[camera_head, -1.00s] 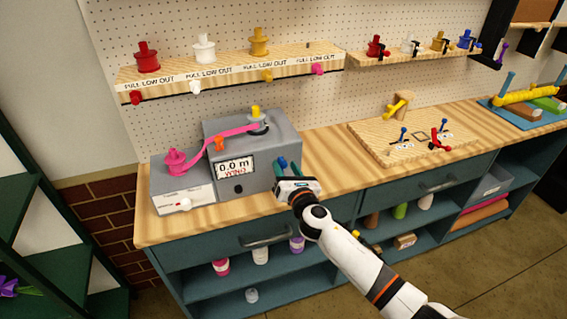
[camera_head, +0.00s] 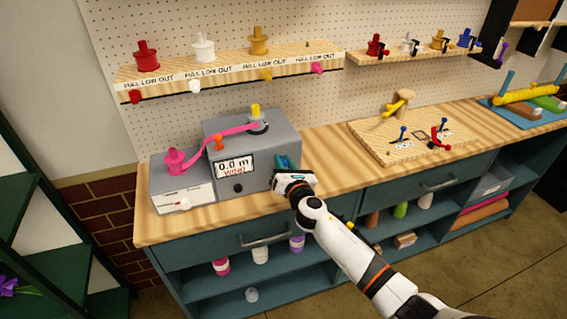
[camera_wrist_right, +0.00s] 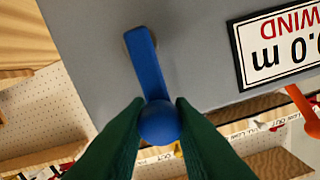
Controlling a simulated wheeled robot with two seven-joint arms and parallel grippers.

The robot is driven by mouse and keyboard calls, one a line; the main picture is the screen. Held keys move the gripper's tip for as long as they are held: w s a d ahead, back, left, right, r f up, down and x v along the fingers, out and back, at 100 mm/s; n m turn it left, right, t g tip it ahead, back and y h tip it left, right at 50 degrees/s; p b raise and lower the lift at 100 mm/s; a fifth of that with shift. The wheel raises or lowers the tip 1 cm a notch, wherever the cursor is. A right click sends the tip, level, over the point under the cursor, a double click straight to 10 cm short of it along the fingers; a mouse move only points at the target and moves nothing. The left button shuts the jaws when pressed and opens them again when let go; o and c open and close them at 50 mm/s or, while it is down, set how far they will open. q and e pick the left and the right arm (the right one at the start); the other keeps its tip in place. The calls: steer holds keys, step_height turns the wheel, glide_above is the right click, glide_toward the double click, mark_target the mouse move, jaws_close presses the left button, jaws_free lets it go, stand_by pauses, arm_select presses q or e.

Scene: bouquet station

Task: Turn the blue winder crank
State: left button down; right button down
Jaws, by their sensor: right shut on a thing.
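The grey winder (camera_head: 250,140) stands on the left part of the wooden counter, and its display (camera_head: 235,166) reads 0.0 m WIND. In the right wrist view the blue crank (camera_wrist_right: 148,65) comes out of the winder's grey side and ends in a round blue knob (camera_wrist_right: 160,122). My right gripper (camera_wrist_right: 160,115) has its green fingers on either side of the knob, shut on it. In the head view my right gripper (camera_head: 288,170) is at the winder's right side and mostly hides the crank. My left gripper is not in view.
A pink spool (camera_head: 174,162) feeds pink ribbon (camera_head: 215,142) across the winder. A wooden board (camera_head: 415,135) with small blue and red parts lies to the right. A shelf of spools (camera_head: 230,68) hangs behind. Counter between winder and board is clear.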

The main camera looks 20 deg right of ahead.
steer(key=shift+d+m, duration=0.1)
steer(key=shift+m, duration=0.2)
steer(key=d+m+b, duration=0.1)
steer(key=m, duration=0.2)
steer(key=d+f+m+b, duration=0.1)
steer(key=m, duration=0.2)
steer(key=d+f+m+b, duration=0.1)
steer(key=m, duration=0.2)
steer(key=shift+d+b, duration=0.2)
steer(key=shift+b, duration=0.15)
steer(key=m, duration=0.1)
steer(key=f+m+b, duration=0.1)
steer(key=shift+d+m, duration=0.35)
steer(key=shift+m, duration=0.05)
steer(key=m, duration=0.1)
steer(key=f+m+b, duration=0.1)
steer(key=m, duration=0.1)
steer(key=f+m+b, duration=0.1)
steer(key=m, duration=0.1)
steer(key=shift+d+f, duration=0.15)
steer(key=shift+d, duration=0.1)
steer(key=shift+a+f+m+b, duration=0.15)
steer(key=shift+f+m, duration=0.2)
steer(key=shift+m, duration=0.55)
steer(key=shift+f+m+b, duration=0.15)
steer(key=shift+f+m, duration=0.15)
steer(key=shift+m, duration=0.6)
steer(key=shift+a+f+m+b, duration=0.15)
steer(key=shift+f+m, duration=0.2)
steer(key=shift+m, duration=0.55)
